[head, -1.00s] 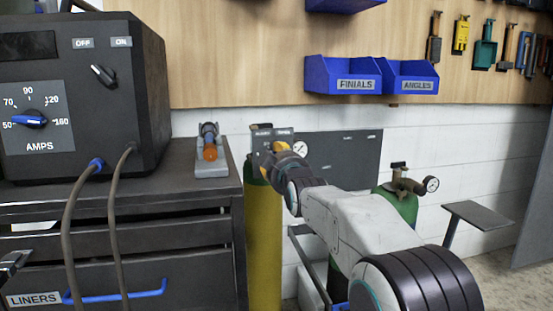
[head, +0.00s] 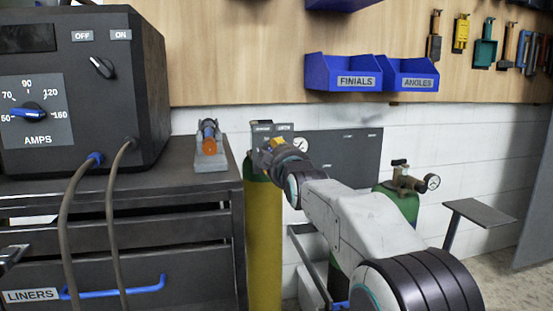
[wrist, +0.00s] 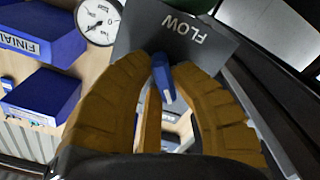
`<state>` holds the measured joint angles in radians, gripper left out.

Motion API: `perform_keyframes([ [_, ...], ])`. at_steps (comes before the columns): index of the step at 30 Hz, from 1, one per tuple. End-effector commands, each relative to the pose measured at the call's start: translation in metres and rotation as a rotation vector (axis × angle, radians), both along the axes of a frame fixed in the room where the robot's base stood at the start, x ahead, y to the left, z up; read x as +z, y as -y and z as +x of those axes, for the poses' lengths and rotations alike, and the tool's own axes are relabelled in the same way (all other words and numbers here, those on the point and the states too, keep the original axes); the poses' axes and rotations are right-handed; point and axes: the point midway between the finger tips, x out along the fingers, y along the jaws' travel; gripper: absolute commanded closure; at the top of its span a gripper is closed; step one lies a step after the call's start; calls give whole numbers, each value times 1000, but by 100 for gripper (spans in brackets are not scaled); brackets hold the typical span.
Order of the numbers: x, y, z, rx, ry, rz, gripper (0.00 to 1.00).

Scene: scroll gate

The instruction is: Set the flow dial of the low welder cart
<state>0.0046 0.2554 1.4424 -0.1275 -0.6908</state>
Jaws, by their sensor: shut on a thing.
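The flow dial is a small blue knob (wrist: 163,90) on a dark grey plate lettered FLOW (wrist: 145,40), which appears upside down in the wrist view. My gripper (wrist: 164,72) has its brown-yellow fingers on both sides of the knob and is shut on it. The fingertips hide part of the knob, so its exact setting cannot be read. In the head view my gripper (head: 270,147) is at the small labelled plate (head: 285,128) above a yellow gas cylinder (head: 263,240). The knob itself is hidden there.
A round gauge (head: 299,145) sits close beside my gripper. A welder box with an AMPS dial (head: 33,112) stands on a dark cabinet (head: 200,205) at left. Blue bins (head: 343,85) hang above. A green cylinder (head: 400,200) with a regulator stands at right.

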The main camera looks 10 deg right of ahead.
Motion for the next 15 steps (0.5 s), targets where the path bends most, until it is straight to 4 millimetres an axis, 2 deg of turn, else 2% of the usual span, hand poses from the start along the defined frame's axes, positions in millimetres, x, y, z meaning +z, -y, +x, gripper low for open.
perform_keyframes([
  [15,-1,-3,0,4,-3,-435,100],
])
